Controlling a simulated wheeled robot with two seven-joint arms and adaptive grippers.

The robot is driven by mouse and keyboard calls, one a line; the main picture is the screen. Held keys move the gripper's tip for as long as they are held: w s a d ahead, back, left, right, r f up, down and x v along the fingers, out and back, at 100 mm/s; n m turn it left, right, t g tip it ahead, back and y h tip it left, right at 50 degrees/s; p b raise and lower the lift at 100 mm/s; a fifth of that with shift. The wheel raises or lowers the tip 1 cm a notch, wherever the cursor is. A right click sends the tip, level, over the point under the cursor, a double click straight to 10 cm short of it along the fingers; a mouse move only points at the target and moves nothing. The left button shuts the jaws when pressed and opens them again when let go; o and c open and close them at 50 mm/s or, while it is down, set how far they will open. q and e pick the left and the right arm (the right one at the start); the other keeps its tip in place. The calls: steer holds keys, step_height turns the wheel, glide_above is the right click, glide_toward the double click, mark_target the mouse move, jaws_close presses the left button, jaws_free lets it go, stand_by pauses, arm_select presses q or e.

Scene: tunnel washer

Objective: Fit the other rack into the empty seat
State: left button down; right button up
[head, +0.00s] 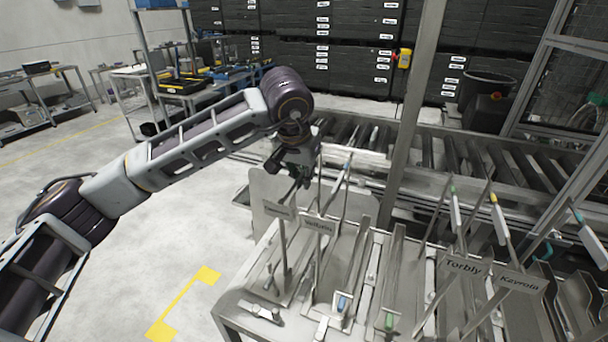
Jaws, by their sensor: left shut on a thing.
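My left gripper (300,178) reaches in from the left over the back left of a metal stand (240,322). It is shut on a rack, mostly hidden behind the fingers, so its outline is hard to make out. The stand carries several slotted metal seats with thin upright posts and coloured tags, one blue tag (347,166) just right of the gripper. Name plates stand on it; a Torbly plate (464,266) and a Kavrobi plate (519,280) are at the right. I cannot tell which seat is empty. My right gripper is not in view.
A roller conveyor (440,155) runs behind the stand. A steel post (409,120) rises behind the stand, right of my gripper. Open floor with yellow markings (183,302) lies to the left. Carts and shelves (180,85) stand further back.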

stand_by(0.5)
arm_select(q)
steer(key=c, duration=1.5)
jaws_free()
steer(key=shift+f, duration=0.25)
steer(key=v, duration=1.2)
steer(key=shift+r, duration=0.15)
steer(key=shift+r, duration=0.15)
step_height(320, 180, up, 9)
steer(key=p, duration=0.8)
steer(key=shift+p, duration=0.35)
steer(key=shift+r+p, duration=0.45)
steer(key=shift+p, duration=0.1)
steer(key=shift+f, duration=0.1)
